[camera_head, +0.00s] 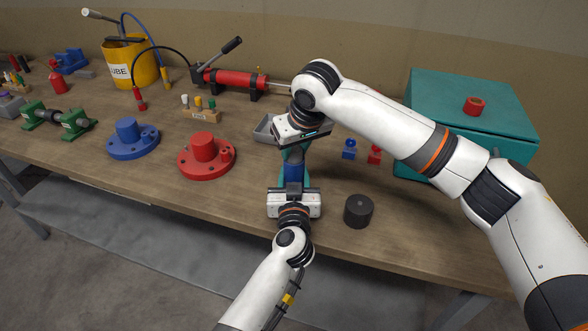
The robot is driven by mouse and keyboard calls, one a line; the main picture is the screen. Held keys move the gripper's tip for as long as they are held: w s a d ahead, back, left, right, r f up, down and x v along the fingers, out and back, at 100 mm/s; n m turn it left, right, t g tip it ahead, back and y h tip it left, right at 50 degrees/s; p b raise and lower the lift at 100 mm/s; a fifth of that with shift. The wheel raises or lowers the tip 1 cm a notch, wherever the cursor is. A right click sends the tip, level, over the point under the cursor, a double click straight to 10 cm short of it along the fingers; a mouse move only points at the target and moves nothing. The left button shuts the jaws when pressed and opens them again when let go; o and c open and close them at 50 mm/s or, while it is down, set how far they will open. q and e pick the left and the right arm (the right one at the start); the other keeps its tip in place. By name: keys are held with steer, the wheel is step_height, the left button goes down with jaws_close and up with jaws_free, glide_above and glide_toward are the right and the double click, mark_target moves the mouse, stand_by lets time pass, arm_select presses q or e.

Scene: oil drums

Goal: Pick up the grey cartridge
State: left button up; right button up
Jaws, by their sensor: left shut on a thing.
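My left gripper (293,184) comes up from the table's front edge and is shut on a dark blue cylinder (294,171). Teal parts (283,160) show around this cylinder; I cannot tell what they belong to. My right gripper (292,148) points down just above and behind the cylinder, close to it. Its fingertips are partly hidden, so I cannot tell its opening. No clearly grey cartridge shows between the grippers. A short dark grey, nearly black cylinder (358,211) stands upright on the table, right of my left gripper and apart from it.
The wooden workbench (235,195) holds a red flanged part (206,155), a blue flanged part (132,138) and a grey tray (263,130). Small blue (349,149) and red (374,154) pieces stand beside the teal case (470,115). The front left stretch is clear.

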jaws_close()
steer(key=shift+r, duration=0.1)
step_height(320, 180, up, 18)
stand_by(0.3)
arm_select(q)
steer(key=o, duration=1.3)
